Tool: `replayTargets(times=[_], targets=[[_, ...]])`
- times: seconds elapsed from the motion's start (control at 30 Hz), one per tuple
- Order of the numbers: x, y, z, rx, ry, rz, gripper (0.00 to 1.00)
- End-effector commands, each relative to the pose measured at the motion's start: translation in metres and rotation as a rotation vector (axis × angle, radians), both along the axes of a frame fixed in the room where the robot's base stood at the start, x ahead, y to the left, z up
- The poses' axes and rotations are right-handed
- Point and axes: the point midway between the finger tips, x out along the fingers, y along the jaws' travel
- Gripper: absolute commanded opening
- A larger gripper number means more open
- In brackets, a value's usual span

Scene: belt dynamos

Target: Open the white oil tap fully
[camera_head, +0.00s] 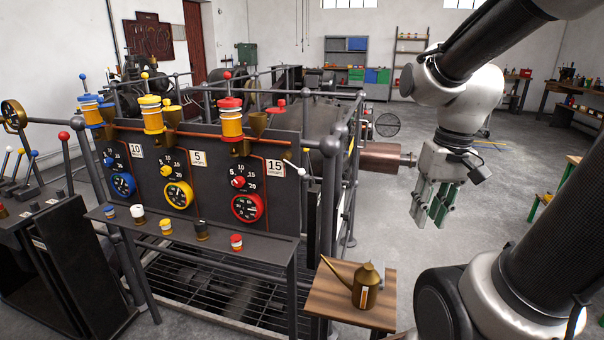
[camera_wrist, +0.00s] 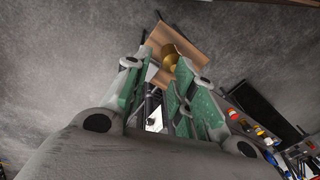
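A small lever with a white ball end (camera_head: 301,172) sticks out at the right edge of the dark panel, beside the 15 ampere label. A white-topped knob (camera_head: 138,214) stands on the narrow shelf in front of the panel. I cannot tell for sure which of them is the oil tap. My gripper (camera_head: 429,216) hangs to the right of the machine, fingers down, well apart from both. Its green-padded fingers are apart with nothing between them, as the wrist view (camera_wrist: 155,90) also shows.
A brass oil can (camera_head: 366,288) stands on a small wooden table (camera_head: 335,300) below and left of my gripper; the can (camera_wrist: 170,62) also shows in the wrist view. Grey railing posts (camera_head: 328,190) and a copper-coloured cylinder (camera_head: 383,158) edge the machine.

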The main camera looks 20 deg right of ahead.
Motion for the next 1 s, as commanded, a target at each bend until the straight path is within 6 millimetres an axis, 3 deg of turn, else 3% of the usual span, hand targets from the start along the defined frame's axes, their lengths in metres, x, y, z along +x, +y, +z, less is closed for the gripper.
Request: replayTargets(times=[0.1,0.27,0.37,0.53,0.67,0.8,0.9,1.0], targets=[[0.009,0.011,-0.033,0.156,0.154,-0.157,0.26],[0.031,0.042,-0.070,0.424,0.340,-0.416,0.26],[0.056,0.065,-0.087,0.621,0.442,-0.597,0.26],[0.124,0.096,-0.100,0.986,0.565,-0.897,0.26],[0.190,0.107,-0.090,1.272,0.590,-1.065,0.26],[0.242,0.109,-0.054,1.491,0.549,-1.118,0.26],[0.259,0.108,-0.035,1.587,0.539,-1.131,0.26],[0.263,0.114,-0.027,1.622,0.561,-1.129,0.26]])
